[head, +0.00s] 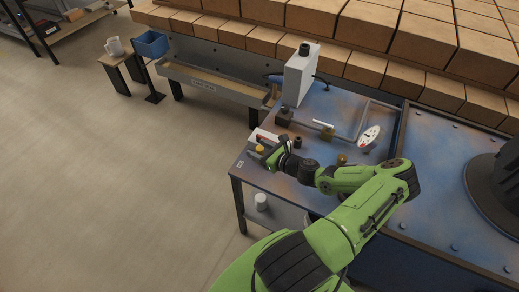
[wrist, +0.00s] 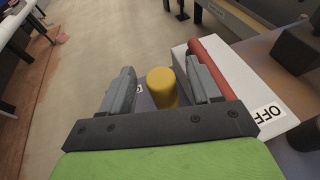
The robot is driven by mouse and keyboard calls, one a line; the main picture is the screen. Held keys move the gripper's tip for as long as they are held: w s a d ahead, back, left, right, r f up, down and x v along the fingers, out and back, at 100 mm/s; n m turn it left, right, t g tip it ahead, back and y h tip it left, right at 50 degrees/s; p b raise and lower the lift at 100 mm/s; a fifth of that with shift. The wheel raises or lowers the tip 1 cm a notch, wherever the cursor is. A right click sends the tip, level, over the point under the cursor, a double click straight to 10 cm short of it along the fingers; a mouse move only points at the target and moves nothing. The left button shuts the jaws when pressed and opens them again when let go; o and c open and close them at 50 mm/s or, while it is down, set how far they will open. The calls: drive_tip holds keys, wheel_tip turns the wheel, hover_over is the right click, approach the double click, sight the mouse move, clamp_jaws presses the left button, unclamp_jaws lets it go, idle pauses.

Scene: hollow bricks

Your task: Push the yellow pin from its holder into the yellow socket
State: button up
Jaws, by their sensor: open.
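A yellow cylinder (wrist: 161,86) with a round flat top stands between my gripper's fingers in the wrist view. It looks like the yellow pin; its lower part and any holder are hidden. It also shows as a small yellow top (head: 259,149) at the table's left end in the head view. My gripper (wrist: 162,72) is open, with one finger on each side of the cylinder and a visible gap on the left. In the head view my gripper (head: 268,156) is at the table's left edge. I cannot make out a yellow socket for certain.
A white box with a red bar (wrist: 222,68) and an OFF label is close to the right finger. The blue table (head: 310,112) also holds a tall white box (head: 299,76), a white dial (head: 370,136) and a small brass-coloured part (head: 341,159). Open floor is to the left.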

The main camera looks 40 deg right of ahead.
drive_tip(key=p+v, duration=0.3)
drive_tip(key=v, duration=1.2)
drive_tip(key=shift+s+r, duration=0.2)
drive_tip(key=shift+s, duration=0.1)
drive_tip(key=w+a+r+n+g+y+p, duration=0.2)
drive_tip(key=w+a+r+n+g+p, duration=0.15)
drive_tip(key=a+r+n+g, duration=1.45)
drive_tip(key=s+a+r+n+t+h+p, duration=0.1)
drive_tip(key=s+a+r+n+t, duration=0.3)
drive_tip(key=r+n, duration=0.4)
drive_tip(key=s+a+r+n+t+h, duration=0.2)
drive_tip(key=s+a+r+n+t, duration=0.2)
drive_tip(key=r+n, duration=0.4)
drive_tip(key=shift+s+a+n+t+p, duration=0.25)
drive_tip(key=shift+a+n+t+p, duration=0.1)
drive_tip(key=shift+a+n+t, duration=0.25)
drive_tip(key=shift+r, duration=0.15)
